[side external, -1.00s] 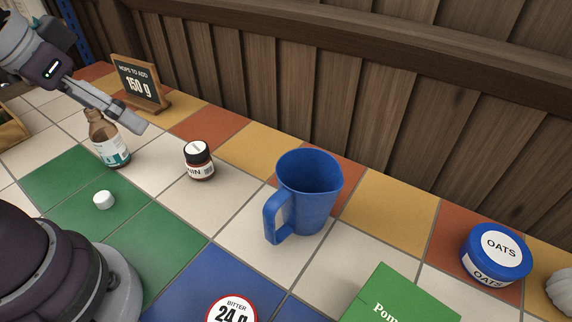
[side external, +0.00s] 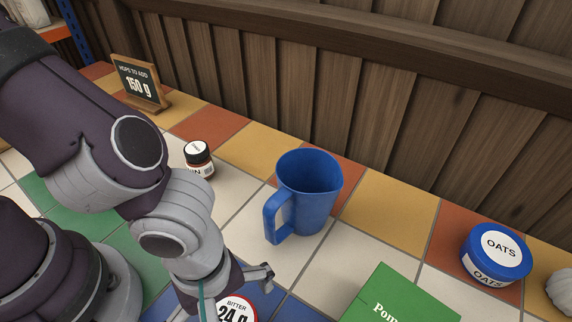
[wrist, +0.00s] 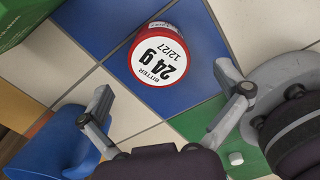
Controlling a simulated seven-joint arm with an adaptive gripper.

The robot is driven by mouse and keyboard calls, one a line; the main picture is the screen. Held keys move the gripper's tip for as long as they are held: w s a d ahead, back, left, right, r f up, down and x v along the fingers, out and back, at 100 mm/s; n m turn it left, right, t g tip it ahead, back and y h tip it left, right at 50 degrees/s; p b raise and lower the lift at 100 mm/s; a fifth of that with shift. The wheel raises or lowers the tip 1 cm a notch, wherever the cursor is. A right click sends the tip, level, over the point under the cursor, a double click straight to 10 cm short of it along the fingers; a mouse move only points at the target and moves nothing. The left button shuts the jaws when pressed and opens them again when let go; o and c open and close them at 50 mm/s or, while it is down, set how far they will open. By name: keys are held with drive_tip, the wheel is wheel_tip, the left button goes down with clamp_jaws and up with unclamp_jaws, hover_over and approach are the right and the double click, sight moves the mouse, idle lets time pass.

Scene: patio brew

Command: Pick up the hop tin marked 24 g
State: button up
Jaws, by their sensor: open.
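The hop tin (side external: 236,311) is round and red-rimmed, with a white lid marked "BITTER 24 g". In the side view it is at the bottom edge, partly cut off and partly behind my arm. In the wrist view the tin (wrist: 159,58) stands on a blue tile, its label upside down. My gripper (wrist: 172,98) is open and empty, with its fingers apart and the tin beyond the fingertips, not between them. In the side view one finger of my gripper (side external: 265,274) shows just right of and above the tin.
A blue jug (side external: 305,195) stands behind the tin, and also shows close to my left finger in the wrist view (wrist: 60,150). A green box (side external: 400,298) lies to the right. Farther off are an oats tub (side external: 497,252), a small dark jar (side external: 198,157) and a sign (side external: 138,84).

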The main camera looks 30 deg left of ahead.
sight(231, 321)
drive_tip(key=f, duration=0.4)
drive_tip(key=shift+d+f, duration=0.2)
drive_tip(key=shift+f, duration=0.1)
drive_tip(key=c, duration=1.2)
drive_tip(key=shift+r, duration=0.1)
